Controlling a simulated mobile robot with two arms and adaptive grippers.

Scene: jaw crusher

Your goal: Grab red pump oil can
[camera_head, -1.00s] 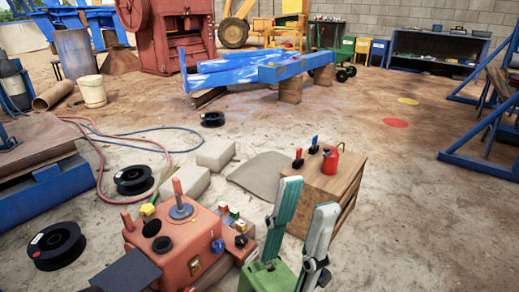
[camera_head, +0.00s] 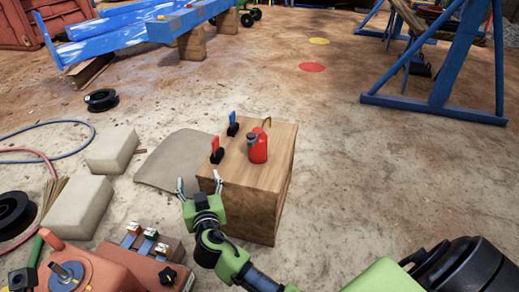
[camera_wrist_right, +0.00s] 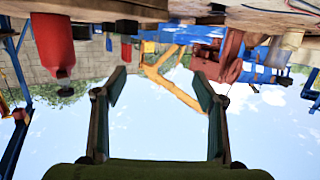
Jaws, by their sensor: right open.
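The red pump oil can (camera_head: 258,146) stands upright on top of a wooden crate (camera_head: 252,205), near its right side. My right gripper (camera_head: 200,183) is open and empty at the crate's near left corner, to the left of the can and nearer to me, apart from it. The right wrist view is upside down. There the can (camera_wrist_right: 53,44) hangs at the upper left, outside the two spread fingers (camera_wrist_right: 159,90). My left gripper is in neither current view.
A blue-handled lever (camera_head: 233,124) and a red-handled lever (camera_head: 216,150) stand on the crate left of the can. An orange control box (camera_head: 80,268) is at the lower left. Concrete blocks (camera_head: 112,150) lie left of the crate. Ground right of the crate is clear.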

